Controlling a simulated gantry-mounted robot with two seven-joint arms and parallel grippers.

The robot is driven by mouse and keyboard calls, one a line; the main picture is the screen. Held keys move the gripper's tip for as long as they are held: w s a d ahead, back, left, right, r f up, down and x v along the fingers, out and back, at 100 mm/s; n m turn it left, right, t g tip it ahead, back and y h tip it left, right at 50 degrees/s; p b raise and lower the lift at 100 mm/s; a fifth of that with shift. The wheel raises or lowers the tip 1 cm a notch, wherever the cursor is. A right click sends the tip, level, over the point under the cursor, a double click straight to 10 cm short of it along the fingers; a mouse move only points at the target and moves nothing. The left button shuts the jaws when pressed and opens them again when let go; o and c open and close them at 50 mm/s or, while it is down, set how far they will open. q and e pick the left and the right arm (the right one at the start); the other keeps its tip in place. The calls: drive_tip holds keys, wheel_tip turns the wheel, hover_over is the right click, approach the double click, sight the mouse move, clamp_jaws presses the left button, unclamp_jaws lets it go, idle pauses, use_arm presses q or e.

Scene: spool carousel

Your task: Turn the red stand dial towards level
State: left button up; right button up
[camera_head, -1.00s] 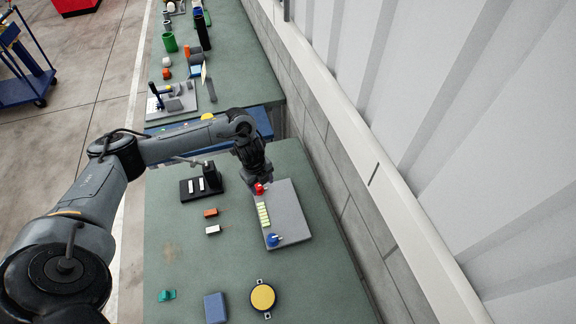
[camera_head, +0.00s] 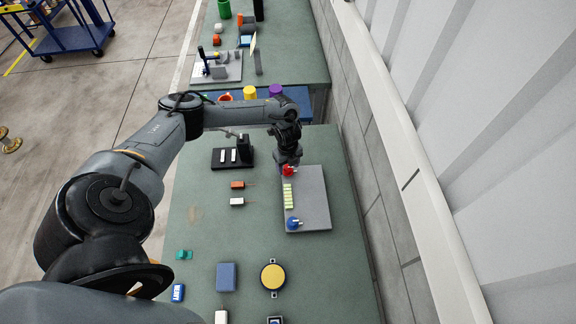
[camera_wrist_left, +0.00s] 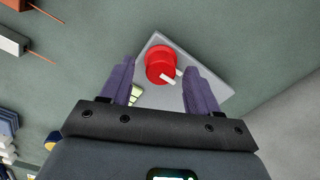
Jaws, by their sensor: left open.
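The red dial (camera_head: 289,171) sits at the far left corner of a grey board (camera_head: 316,190) on the green table. My left gripper (camera_head: 287,164) points down at the red dial and partly covers it in the head view. In the left wrist view the red dial (camera_wrist_left: 158,64), with a white pointer toward the lower right, shows between the two open fingers of my left gripper (camera_wrist_left: 162,78). I cannot tell whether the fingers touch it. A blue dial (camera_head: 292,223) sits at the board's near left corner, and a pale yellow-green strip (camera_head: 288,196) lies between the dials. My right gripper is not in view.
A black stand (camera_head: 232,157) and orange (camera_head: 237,185) and white (camera_head: 237,202) blocks lie left of the board. A yellow round thing (camera_head: 273,277) and a blue block (camera_head: 226,276) lie nearer. A wall runs along the right. Table between is clear.

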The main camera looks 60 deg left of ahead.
use_arm(q)
drive_tip(key=shift+f, duration=0.4)
drive_tip(key=c, duration=1)
drive_tip(key=shift+r+n+p, duration=0.2)
drive_tip(key=shift+n+p, duration=0.8)
drive_tip(key=shift+c, duration=0.2)
drive_tip(key=n+p, duration=0.2)
drive_tip(key=n, duration=0.1)
drive_tip(key=shift+p, duration=0.35)
drive_tip(key=n+p, duration=0.2)
drive_tip(key=n, duration=0.1)
drive_tip(key=shift+d+n, duration=0.1)
drive_tip(key=shift+n, duration=0.3)
drive_tip(key=shift+n+p, duration=0.45)
drive_tip(key=shift+n, duration=0.05)
drive_tip(key=shift+f, duration=0.1)
